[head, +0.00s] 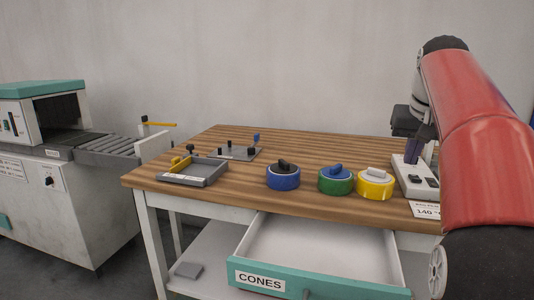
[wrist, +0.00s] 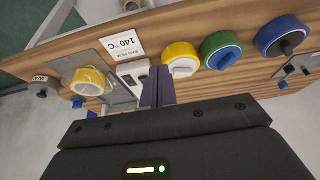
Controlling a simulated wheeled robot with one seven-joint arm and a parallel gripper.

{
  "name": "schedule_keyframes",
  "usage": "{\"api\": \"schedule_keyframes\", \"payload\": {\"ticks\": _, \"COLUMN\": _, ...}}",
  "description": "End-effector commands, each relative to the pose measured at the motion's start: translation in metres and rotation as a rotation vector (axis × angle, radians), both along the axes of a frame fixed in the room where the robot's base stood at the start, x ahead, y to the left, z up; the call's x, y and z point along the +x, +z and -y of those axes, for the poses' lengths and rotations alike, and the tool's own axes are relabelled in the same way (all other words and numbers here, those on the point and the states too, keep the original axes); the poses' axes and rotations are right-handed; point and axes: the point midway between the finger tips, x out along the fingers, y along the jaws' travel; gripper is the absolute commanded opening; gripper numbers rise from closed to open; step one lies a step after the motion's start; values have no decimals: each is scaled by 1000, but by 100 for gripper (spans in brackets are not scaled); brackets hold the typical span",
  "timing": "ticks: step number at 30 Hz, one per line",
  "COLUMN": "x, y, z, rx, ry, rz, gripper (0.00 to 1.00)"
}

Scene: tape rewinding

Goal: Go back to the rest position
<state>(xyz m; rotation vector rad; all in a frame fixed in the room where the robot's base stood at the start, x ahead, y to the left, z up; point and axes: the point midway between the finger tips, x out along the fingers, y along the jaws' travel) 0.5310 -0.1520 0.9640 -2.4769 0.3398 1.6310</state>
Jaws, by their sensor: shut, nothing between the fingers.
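My gripper (head: 423,150) shows at the right in the head view, its purple fingers close by the white box on the table. In the wrist view its fingers (wrist: 157,85) are together and empty, pointing toward the table edge. My red arm hides the table's right end in the head view. The wooden table (head: 225,200) carries a blue ring (head: 283,181) with a black knob, a green ring (head: 336,183) with a blue knob, and a yellow ring (head: 375,187) with a white knob.
The white box (head: 408,185) stands near a 140 °C label (head: 425,211). The CONES drawer (head: 300,285) is pulled open in front. A grey tray (head: 205,175) and a pegged plate (head: 240,153) lie at left. A conveyor machine (head: 60,140) stands beyond. The table's middle back is clear.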

Motion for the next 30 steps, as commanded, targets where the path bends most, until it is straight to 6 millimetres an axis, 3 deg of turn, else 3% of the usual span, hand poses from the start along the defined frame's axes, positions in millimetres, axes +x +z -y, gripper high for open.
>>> {"api": "schedule_keyframes", "payload": {"ticks": 11, "x": -31, "y": -13, "z": -24, "rx": 22, "ry": 33, "rz": 17, "gripper": 0}}
{"api": "schedule_keyframes", "payload": {"ticks": 19, "x": -78, "y": -42, "z": -58, "rx": 39, "ry": 84, "rz": 37, "gripper": 0}}
{"api": "schedule_keyframes", "payload": {"ticks": 23, "x": -119, "y": -74, "z": -86, "rx": 41, "ry": 131, "rz": 52, "gripper": 0}}
{"api": "schedule_keyframes", "payload": {"ticks": 30, "x": -203, "y": -162, "z": -133, "rx": 15, "ry": 223, "rz": 78, "gripper": 0}}
